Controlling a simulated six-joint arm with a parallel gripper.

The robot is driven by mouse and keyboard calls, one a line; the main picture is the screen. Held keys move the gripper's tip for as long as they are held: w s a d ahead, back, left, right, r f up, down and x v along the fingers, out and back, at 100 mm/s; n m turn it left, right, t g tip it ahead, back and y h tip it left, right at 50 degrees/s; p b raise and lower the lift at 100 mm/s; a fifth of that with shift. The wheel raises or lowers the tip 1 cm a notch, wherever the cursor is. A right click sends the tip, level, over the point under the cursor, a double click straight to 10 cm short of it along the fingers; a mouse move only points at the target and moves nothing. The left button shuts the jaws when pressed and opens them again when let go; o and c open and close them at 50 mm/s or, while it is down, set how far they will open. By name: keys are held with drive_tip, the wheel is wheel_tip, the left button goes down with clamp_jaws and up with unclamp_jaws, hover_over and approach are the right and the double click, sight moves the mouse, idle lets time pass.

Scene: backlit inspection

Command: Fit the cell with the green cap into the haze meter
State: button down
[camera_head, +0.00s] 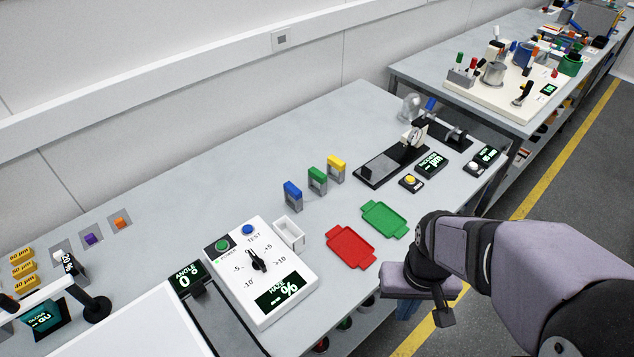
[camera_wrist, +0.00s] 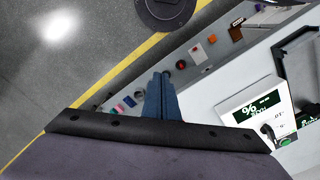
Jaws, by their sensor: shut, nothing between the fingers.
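The cell with the green cap (camera_head: 317,180) stands upright on the bench between the blue-capped cell (camera_head: 293,196) and the yellow-capped cell (camera_head: 336,169). The haze meter (camera_head: 262,272) is a white box with a dial, buttons and a green-lit HAZE % display. A white open-topped holder (camera_head: 289,234) sits at its right side. Part of the meter also shows in the wrist view (camera_wrist: 254,106). My gripper (camera_head: 408,309) is off the front edge of the bench, right of the meter and far from the cells. Its blue fingers (camera_wrist: 160,92) are together and empty.
A red tray (camera_head: 350,247) and a green tray (camera_head: 385,220) lie between the cells and my arm. A black-based instrument (camera_head: 392,165) stands behind them. An angle display (camera_head: 187,278) is left of the meter. Bare bench lies behind the cells.

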drive_tip(key=c, duration=1.5)
unclamp_jaws()
drive_tip(key=n+t+y+b, duration=0.2)
drive_tip(key=n+t+y, duration=0.1)
drive_tip(key=n, duration=0.7)
hover_over(319, 173)
drive_tip(key=s+d, duration=0.2)
drive_tip(key=shift+y, duration=0.3)
drive_tip(key=shift+p+x, duration=2.25)
drive_tip(key=shift+x, duration=1)
